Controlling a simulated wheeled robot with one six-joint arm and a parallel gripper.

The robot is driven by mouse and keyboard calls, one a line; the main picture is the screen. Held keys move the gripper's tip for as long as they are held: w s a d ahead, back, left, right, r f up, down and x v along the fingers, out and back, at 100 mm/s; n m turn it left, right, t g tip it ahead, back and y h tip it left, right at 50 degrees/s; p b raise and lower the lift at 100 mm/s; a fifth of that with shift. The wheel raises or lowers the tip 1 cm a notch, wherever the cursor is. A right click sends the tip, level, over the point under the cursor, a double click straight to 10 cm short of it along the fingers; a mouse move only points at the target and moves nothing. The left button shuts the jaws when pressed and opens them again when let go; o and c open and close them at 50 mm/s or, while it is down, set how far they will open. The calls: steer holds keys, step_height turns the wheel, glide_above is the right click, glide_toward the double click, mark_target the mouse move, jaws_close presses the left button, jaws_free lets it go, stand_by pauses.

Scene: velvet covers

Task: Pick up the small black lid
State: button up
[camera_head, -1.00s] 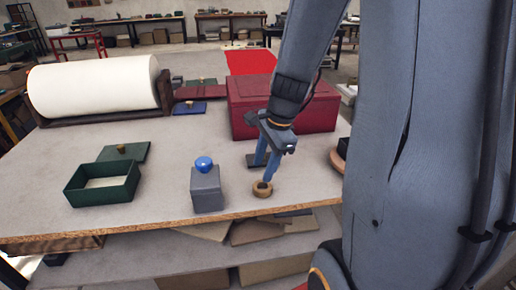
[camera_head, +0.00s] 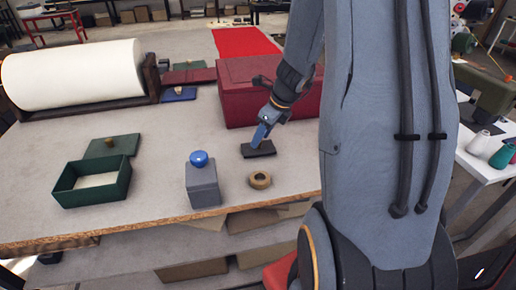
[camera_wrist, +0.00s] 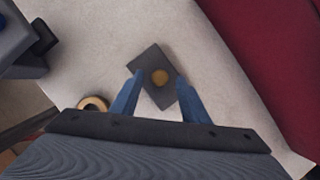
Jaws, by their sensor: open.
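The small black lid (camera_head: 262,150) lies flat on the table in front of the red box. I cannot tell whether the fingertips touch the lid.
A tape-like tan ring (camera_head: 260,180) lies in front of the lid. A grey box with a blue knob (camera_head: 203,183) stands to its left. The large red box (camera_head: 240,100) is close behind. An open green box (camera_head: 92,183) and its lid (camera_head: 113,147) lie at the left.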

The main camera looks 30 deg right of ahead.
steer(key=shift+x, duration=0.75)
steer(key=shift+c, duration=0.5)
jaws_close()
steer(key=shift+r, duration=0.1)
